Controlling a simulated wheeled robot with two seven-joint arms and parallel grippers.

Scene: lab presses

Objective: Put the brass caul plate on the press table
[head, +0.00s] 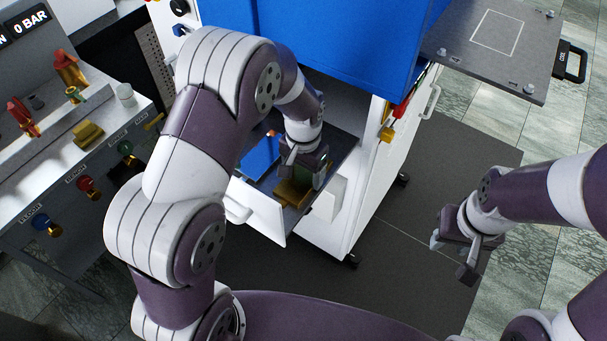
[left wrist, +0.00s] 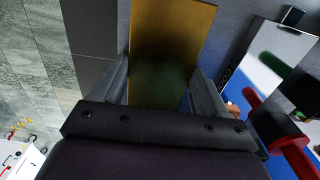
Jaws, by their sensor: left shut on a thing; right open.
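The brass caul plate (head: 291,195) is a flat gold-coloured plate at the open drawer of the press cabinet. My left gripper (head: 304,176) reaches down into the drawer and is shut on it. In the left wrist view the brass plate (left wrist: 172,45) sticks out between the two fingers (left wrist: 160,88). I cannot tell whether it touches the drawer floor. A grey plate with a white outlined rectangle, seemingly the press table (head: 458,48), sticks out at the upper right; its top is bare. My right gripper (head: 458,245) is open and empty above the floor.
The drawer (head: 258,212) also holds a blue plate (head: 261,157) beside the brass one. The blue press body (head: 310,45) stands directly behind. A console with coloured knobs (head: 85,185) is at the left. Floor is free between the cabinet and my right gripper.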

